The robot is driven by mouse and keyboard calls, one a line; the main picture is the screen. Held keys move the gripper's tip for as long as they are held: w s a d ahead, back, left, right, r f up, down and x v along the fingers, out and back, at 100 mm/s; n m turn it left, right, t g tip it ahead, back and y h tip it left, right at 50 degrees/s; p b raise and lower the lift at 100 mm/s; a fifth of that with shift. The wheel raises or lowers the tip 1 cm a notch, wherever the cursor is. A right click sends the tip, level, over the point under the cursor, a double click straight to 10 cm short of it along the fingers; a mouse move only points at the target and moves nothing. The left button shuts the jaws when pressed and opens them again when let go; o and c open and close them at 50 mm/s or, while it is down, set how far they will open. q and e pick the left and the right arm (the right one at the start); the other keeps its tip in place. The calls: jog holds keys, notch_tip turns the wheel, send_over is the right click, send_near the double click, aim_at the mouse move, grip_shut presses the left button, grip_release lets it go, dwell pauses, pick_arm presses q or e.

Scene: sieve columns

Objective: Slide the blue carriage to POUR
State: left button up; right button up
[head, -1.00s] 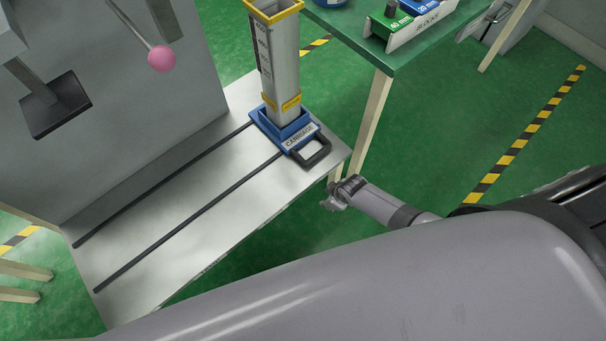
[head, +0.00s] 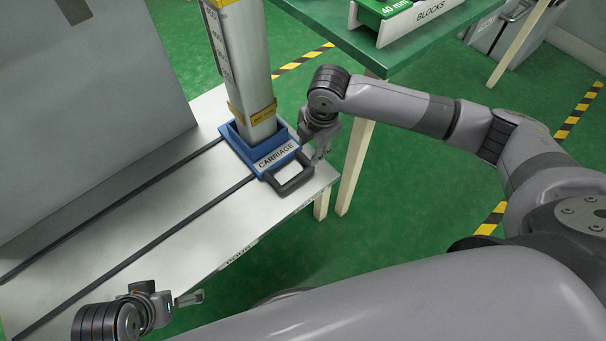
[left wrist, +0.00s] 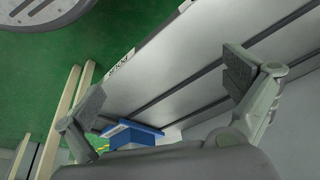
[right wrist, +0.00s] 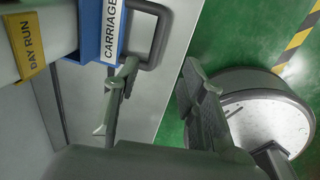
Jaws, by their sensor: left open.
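The blue carriage (head: 241,143), marked CARRIAGE, sits at the right end of two dark rails on the metal bench. It carries an upright grey column (head: 240,60). Its dark loop handle (head: 292,178) faces the bench front. My right gripper (head: 320,153) is beside the handle; in the right wrist view (right wrist: 160,75) its fingers are apart, just below the handle, with nothing between them. My left gripper (head: 190,298) is open and empty at the front left of the bench. A small front-edge label (head: 238,256) seems to read POUR.
The two rails (head: 150,163) run left along the bench (head: 185,215), clear of objects. A grey cabinet (head: 90,110) stands behind them. A green table (head: 345,35) with a BLOCKS rack (head: 415,20) is at the back right.

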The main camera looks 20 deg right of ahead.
jog(key=b, duration=0.2)
send_near(303, 174)
jog(key=f, duration=0.1)
jog(key=f+b, duration=0.1)
jog(key=f, duration=0.2)
jog(key=shift+w+a+b, duration=0.1)
jog(key=shift+w+b, duration=0.2)
jog(key=shift+w, duration=0.05)
jog(key=f, duration=0.1)
jog(key=f+b, duration=0.1)
jog(key=f, duration=0.2)
jog(key=shift+w+a+f+b, duration=0.15)
jog(key=shift+w+f+b, duration=0.05)
jog(key=shift+w+b, duration=0.2)
pick_arm(q)
jog(key=w+d+r+t+h, duration=0.1)
jog(key=w+d+r+t, duration=0.2)
jog(key=w+r+t, duration=0.2)
jog(key=w+d+r+t+h, duration=0.2)
jog(key=w+r+t, duration=0.3)
jog(key=w, duration=0.6)
jog(key=shift+d+m+t, duration=0.3)
jog(key=shift+d+t, duration=0.15)
jog(key=shift+t, duration=0.15)
pick_arm(e)
jog(key=shift+f, duration=0.2)
jog(key=shift+c, duration=0.4)
grip_shut()
